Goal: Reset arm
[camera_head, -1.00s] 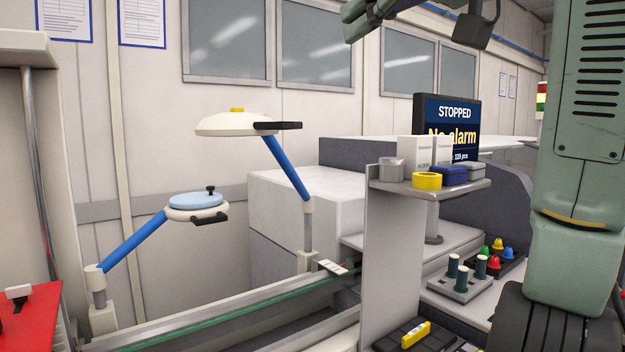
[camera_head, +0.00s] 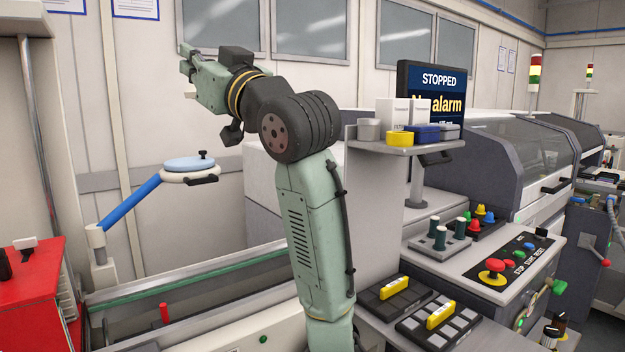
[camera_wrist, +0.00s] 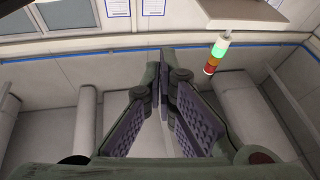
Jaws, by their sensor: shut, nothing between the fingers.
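My arm stands in the middle of the head view, its upper part folded over to the left. My gripper (camera_head: 185,60) is at the upper left of it, raised in front of the wall and windows, well above the conveyor rail. In the wrist view my gripper (camera_wrist: 164,68) shows its two ribbed fingers with the tips together and nothing between them. The gripper touches nothing that I can see. My arm hides part of the machine and bench behind it.
A blue-armed disc stand (camera_head: 190,170) is below and left of my gripper. A grey shelf (camera_head: 405,148) with boxes and a yellow roll stands close right of my arm. A control panel with a red button (camera_head: 495,266) is further right. A red cabinet (camera_head: 30,290) is at lower left.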

